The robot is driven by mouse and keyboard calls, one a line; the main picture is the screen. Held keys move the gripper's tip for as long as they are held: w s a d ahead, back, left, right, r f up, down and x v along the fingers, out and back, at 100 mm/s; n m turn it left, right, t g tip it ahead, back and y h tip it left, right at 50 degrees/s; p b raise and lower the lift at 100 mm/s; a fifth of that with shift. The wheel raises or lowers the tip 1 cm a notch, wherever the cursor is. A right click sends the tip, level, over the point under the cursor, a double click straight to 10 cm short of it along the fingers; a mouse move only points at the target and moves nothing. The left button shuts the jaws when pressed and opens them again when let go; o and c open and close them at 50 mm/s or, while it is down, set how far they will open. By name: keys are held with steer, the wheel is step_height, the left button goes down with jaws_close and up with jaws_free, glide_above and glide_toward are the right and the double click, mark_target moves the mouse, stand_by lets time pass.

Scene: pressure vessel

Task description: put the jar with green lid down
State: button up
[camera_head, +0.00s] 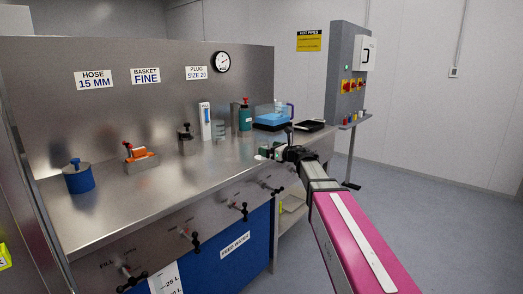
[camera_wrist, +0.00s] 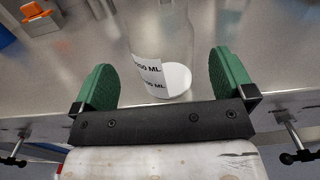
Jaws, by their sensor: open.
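My gripper (camera_head: 272,152) is over the front right part of the steel counter (camera_head: 130,205). In the wrist view its two green finger pads (camera_wrist: 164,82) stand wide apart. A clear, see-through shape with a white label reading "50 ML" (camera_wrist: 147,70) shows between and beyond the pads, and looks like a glass jar. The label text appears twice, perhaps by reflection. A white round patch (camera_wrist: 177,82) lies beside the label. Neither pad visibly touches the clear shape. No green lid can be made out; whether the jar rests on the counter is hard to tell.
A green bottle (camera_head: 245,118), a blue tray (camera_head: 272,125) and a black tray (camera_head: 310,126) stand behind my gripper. A blue canister (camera_head: 78,179) and an orange-topped block (camera_head: 141,158) are at left. Valve handles (camera_head: 239,209) stick out along the front. The counter's left front is clear.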

steer(key=shift+f+x, duration=0.15)
steer(key=shift+x, duration=1.15)
steer(key=shift+f+x, duration=0.15)
steer(key=shift+x, duration=1.15)
steer(key=c, duration=1.1)
steer(key=shift+o, duration=0.2)
steer(key=shift+r, duration=0.1)
